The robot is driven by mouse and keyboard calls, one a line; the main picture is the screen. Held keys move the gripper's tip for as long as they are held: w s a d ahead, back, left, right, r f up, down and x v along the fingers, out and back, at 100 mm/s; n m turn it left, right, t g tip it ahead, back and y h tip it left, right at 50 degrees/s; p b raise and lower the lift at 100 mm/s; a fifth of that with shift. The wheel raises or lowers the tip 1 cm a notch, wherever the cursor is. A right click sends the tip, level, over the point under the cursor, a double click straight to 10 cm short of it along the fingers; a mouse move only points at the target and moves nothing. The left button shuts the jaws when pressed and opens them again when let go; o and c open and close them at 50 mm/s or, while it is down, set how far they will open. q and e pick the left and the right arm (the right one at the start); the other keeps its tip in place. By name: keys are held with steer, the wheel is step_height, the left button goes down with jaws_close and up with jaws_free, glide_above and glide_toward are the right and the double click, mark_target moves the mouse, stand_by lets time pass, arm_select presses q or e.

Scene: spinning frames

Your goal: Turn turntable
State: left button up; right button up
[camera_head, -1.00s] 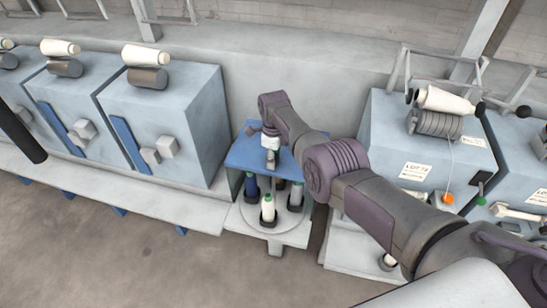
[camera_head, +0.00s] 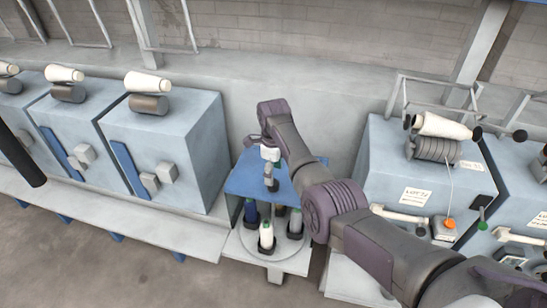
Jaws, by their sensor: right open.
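The turntable (camera_head: 245,243) is a pale round disc low on a small stand between the machines. My right gripper (camera_head: 270,183) is open and points down over the middle of the blue plate. I cannot tell whether it touches anything. My right arm covers the plate's right side. My left gripper is out of view.
Blue-grey spinning machines (camera_head: 165,130) with white cones on rollers stand to the left. Another machine (camera_head: 385,160) with a white cone, thread and an orange knob (camera_head: 449,224) stands to the right. The floor (camera_head: 130,270) in front is clear.

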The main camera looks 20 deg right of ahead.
step_height(320, 180, up, 6)
stand_by(0.6)
